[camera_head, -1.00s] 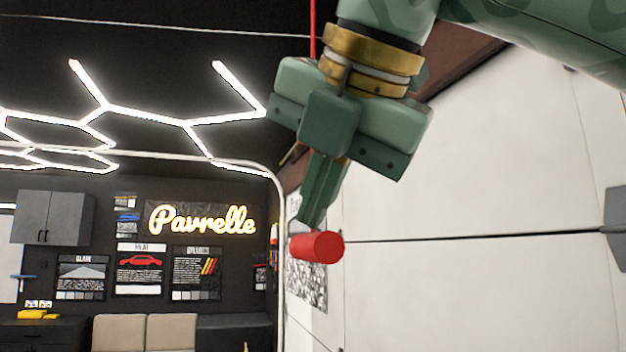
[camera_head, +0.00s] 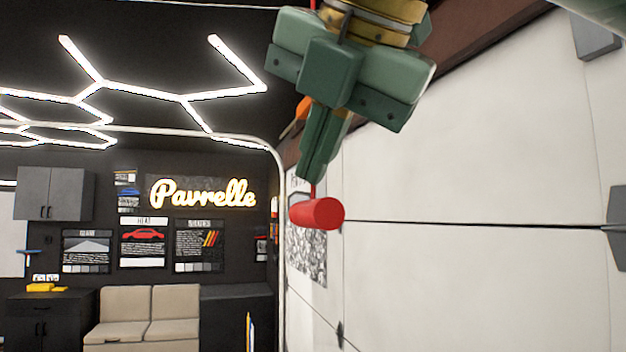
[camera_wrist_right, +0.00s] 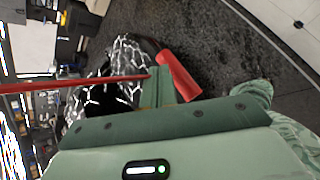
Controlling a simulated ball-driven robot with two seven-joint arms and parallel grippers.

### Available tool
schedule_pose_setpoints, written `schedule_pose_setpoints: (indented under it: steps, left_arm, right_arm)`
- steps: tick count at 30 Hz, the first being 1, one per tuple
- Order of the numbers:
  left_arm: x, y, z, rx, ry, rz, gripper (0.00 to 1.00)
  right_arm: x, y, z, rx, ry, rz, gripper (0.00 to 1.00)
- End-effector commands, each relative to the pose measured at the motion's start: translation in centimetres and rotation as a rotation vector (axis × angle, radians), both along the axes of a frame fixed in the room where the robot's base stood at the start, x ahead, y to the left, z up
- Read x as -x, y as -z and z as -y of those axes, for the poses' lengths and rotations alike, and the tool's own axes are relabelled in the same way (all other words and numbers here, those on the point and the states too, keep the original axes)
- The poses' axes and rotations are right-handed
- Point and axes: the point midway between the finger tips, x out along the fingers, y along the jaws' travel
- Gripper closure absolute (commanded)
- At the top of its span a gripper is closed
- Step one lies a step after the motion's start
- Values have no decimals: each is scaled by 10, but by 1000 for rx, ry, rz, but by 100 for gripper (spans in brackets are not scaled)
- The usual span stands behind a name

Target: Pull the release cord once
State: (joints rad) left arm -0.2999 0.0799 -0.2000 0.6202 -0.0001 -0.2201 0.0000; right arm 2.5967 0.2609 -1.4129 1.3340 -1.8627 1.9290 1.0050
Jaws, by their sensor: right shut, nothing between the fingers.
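The release cord (camera_head: 313,189) is a thin red line with a red cylindrical handle (camera_head: 317,213) at its lower end. The handle hangs in front of the white wall panels. My right gripper (camera_head: 310,176) points down, its fingers closed, with the tips just above the handle. A short bit of cord shows between tips and handle; most of the cord above is hidden behind the gripper. In the right wrist view the handle (camera_wrist_right: 178,76) lies just beside the closed fingers (camera_wrist_right: 158,85), and the cord (camera_wrist_right: 60,85) runs in from the left. My left gripper is not in view.
White panels (camera_head: 450,150) fill the right side. A pale pipe frame (camera_head: 200,134) curves beside the cord. A beige sofa (camera_head: 150,315), a dark cabinet (camera_head: 55,192) and posters (camera_head: 143,243) stand farther back. Open air lies left of the handle.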

Motion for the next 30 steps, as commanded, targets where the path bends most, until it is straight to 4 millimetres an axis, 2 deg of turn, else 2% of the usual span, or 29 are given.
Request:
schedule_pose_setpoints:
  steps: [14,27,30]
  left_arm:
    - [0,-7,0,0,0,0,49]
    - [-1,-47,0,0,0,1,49]
    - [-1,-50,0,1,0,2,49]
  right_arm:
    - [0,-7,0,-1,0,1,100]
    - [0,-51,0,-1,0,1,100]
    - [0,-55,0,-1,0,1,100]
